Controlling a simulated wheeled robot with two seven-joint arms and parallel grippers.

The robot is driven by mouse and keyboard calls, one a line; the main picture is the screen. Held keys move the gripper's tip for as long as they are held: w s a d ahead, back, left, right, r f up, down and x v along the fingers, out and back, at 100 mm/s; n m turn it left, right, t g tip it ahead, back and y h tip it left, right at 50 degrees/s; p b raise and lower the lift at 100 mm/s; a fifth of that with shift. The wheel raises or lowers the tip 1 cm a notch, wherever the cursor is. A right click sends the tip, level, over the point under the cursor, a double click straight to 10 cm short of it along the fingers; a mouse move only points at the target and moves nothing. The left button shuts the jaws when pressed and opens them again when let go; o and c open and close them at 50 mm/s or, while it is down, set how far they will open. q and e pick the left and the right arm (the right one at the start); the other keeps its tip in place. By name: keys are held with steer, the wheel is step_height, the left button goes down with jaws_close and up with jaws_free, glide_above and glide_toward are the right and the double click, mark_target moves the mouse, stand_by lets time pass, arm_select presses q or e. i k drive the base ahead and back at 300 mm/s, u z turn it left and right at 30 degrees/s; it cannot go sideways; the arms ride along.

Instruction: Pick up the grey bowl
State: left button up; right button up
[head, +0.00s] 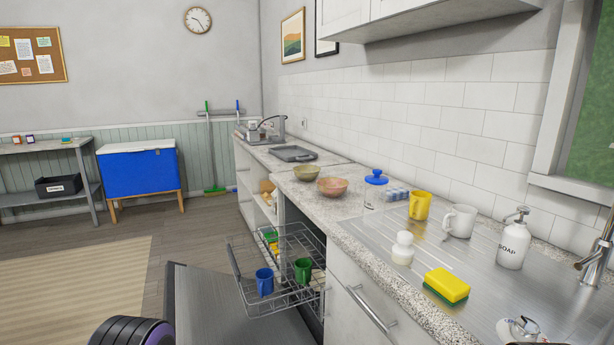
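I see no clearly grey bowl. Two bowls stand on the counter past the sink area: an olive-tan bowl (307,173) and, nearer, a pinkish-brown bowl (333,187). Both look upright, and their insides are hard to make out at this size. Neither of my grippers is in view. Only a dark rounded part with a purple ring, likely part of my arm, shows at the bottom left, far from the bowls.
A pulled-out wire rack (240,291) holds a blue mug (264,281) and a green mug (303,270). A blue-lidded jar (376,178), yellow mug (420,205), white mug (460,221), soap bottle (514,240) and sponge (447,285) stand on the counter. Floor at left is open.

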mark_target(307, 174)
steer(key=u, duration=0.55)
steer(key=k, duration=1.25)
steer(key=u, duration=0.75)
steer(key=i, duration=2.4)
steer(key=z, duration=1.25)
steer(key=i, duration=0.8)
steer(key=z, duration=0.95)
